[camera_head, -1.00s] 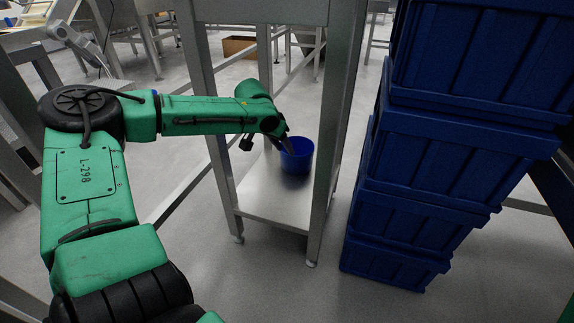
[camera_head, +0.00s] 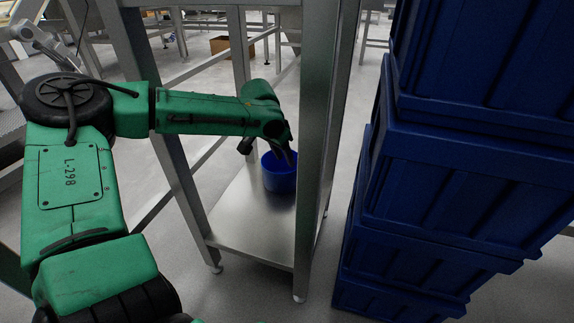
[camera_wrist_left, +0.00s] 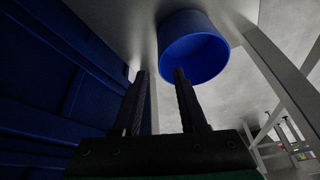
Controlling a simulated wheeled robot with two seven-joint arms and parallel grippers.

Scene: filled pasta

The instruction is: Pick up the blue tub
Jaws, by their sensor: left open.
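The blue tub (camera_head: 280,178) stands upright on the lower metal shelf (camera_head: 240,228) of a steel stand. It also shows in the left wrist view (camera_wrist_left: 190,22), just beyond the fingertips, with its open rim facing the camera. My left gripper (camera_head: 288,152) reaches in between the stand's legs, at the tub's upper rim. In the left wrist view its two fingers (camera_wrist_left: 158,75) are apart with nothing between them. Whether a finger touches the rim I cannot tell. My right gripper is not in view.
A tall stack of dark blue crates (camera_head: 440,190) stands close to the right of the stand. The stand's front leg (camera_head: 310,150) rises just right of the tub. A cardboard box (camera_head: 232,46) lies on the floor behind. Grey floor is clear in front.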

